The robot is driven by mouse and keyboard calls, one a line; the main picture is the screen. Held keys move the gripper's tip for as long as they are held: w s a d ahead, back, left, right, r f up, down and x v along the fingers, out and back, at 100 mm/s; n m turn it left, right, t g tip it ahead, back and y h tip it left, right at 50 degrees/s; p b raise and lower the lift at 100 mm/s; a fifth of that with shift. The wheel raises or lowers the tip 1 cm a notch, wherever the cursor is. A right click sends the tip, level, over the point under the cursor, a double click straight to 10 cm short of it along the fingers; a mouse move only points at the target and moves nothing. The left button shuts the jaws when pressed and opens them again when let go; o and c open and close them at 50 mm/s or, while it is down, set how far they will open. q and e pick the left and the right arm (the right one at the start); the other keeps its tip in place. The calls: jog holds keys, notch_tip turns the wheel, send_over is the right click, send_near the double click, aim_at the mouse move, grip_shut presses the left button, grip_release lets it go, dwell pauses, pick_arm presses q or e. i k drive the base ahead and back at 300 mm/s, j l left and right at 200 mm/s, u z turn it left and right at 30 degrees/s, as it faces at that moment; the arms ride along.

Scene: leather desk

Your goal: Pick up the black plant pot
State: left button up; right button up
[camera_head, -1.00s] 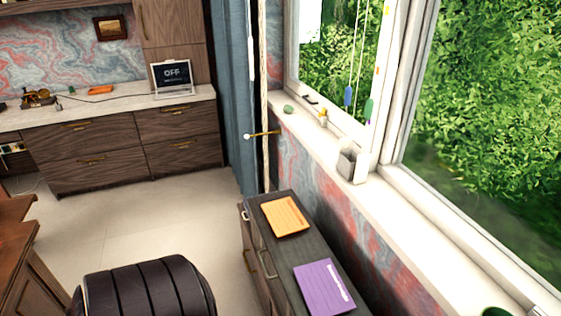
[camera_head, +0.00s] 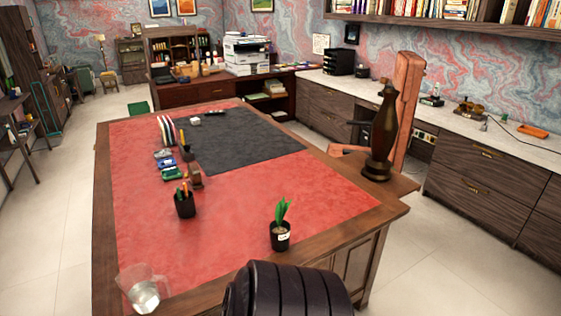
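A black plant pot (camera_head: 280,237) with a white label and a green leafy plant stands upright on the red leather top of the desk (camera_head: 215,265), near its front right edge. Nothing is touching it. A dark ribbed chair back (camera_head: 287,290) rises in front of the desk, just below the pot in the picture. Neither of my grippers shows in the head view.
A black pen cup (camera_head: 185,205) and a glass pitcher (camera_head: 143,291) stand on the desk. A dark bottle-shaped vase (camera_head: 381,135) stands at its right corner. Pale floor (camera_head: 440,255) lies open to the right, before the dark cabinets (camera_head: 480,175).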

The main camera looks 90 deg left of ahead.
aim_at(279, 228)
jog(key=u, duration=2.65)
jog(key=k+j, duration=0.05)
jog(key=j, duration=0.05)
